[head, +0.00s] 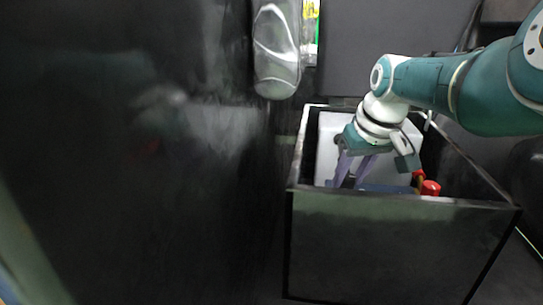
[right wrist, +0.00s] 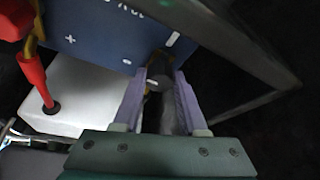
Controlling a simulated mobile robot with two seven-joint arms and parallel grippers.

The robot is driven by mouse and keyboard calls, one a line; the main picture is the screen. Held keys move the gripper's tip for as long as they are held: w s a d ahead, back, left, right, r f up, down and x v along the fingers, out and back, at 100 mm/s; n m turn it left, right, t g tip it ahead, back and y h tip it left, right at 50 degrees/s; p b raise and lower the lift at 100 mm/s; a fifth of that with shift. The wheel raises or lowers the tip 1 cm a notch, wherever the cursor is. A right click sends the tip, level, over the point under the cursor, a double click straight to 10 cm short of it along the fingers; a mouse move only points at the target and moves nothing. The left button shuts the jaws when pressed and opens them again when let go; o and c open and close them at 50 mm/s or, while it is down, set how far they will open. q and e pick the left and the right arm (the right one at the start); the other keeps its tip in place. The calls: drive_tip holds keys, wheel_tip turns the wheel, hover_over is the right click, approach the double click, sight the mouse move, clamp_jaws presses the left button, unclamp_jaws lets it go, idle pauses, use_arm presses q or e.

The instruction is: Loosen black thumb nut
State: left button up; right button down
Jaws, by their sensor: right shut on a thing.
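My right gripper (head: 347,183) reaches down into an open dark box, its fingertips low inside. In the right wrist view, my right gripper (right wrist: 160,78) has its two purple fingers on either side of a small dark round piece, which looks like the black thumb nut (right wrist: 161,70). The fingers are shut on it. It sits against the edge of a blue case (right wrist: 95,32) with white markings. In the head view the nut is hidden by the gripper and the box wall. My left gripper is not in view.
The box's dark front wall (head: 385,245) and raised rims surround the gripper closely. A red cap (head: 430,187) lies right of the gripper; a red connector (right wrist: 35,78) shows in the wrist view beside a white block (right wrist: 75,105).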

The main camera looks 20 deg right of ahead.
drive_tip(key=shift+d+f+n+y+b, duration=0.1)
drive_tip(key=shift+n+y+b, duration=0.3)
drive_tip(key=shift+n, duration=0.6)
drive_tip(key=n+b, duration=0.2)
drive_tip(key=b, duration=0.1)
drive_tip(key=n+y+b, duration=0.1)
drive_tip(key=n+b, duration=0.1)
drive_tip(key=b, duration=0.2)
drive_tip(key=shift+d+f+n+y, duration=0.15)
drive_tip(key=shift+n+y, duration=0.15)
drive_tip(key=shift+r+n+y+b, duration=0.3)
drive_tip(key=shift+n+b, duration=0.5)
drive_tip(key=shift+b, duration=0.7)
drive_tip(key=shift+g, duration=0.3)
drive_tip(key=shift+c, duration=2.2)
unclamp_jaws()
